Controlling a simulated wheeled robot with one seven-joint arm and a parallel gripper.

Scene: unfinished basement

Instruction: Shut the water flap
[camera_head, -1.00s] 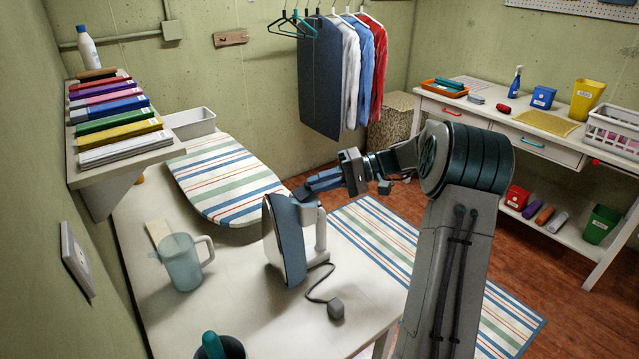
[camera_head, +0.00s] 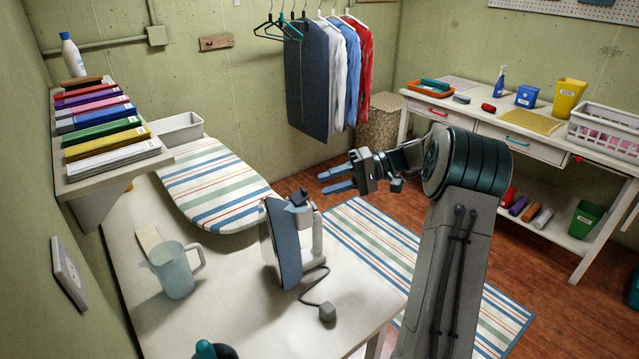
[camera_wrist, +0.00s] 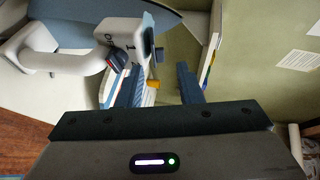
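The iron (camera_head: 312,238) stands upright on its heel on the white table, with its grey-blue soleplate (camera_head: 285,240) facing left. A small dark part, possibly the water flap (camera_head: 298,197), shows at its top end; its exact angle is too small to tell. My gripper (camera_head: 327,181) is open and empty, above and to the right of the iron's tip, apart from it. In the wrist view the iron's white body and handle (camera_wrist: 95,60) lie at the upper left, beside the spread fingers of my gripper (camera_wrist: 162,85).
A frosted jug (camera_head: 174,270) stands left of the iron. A striped ironing board (camera_head: 215,185) lies behind, with a white bin (camera_head: 180,129) beyond.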

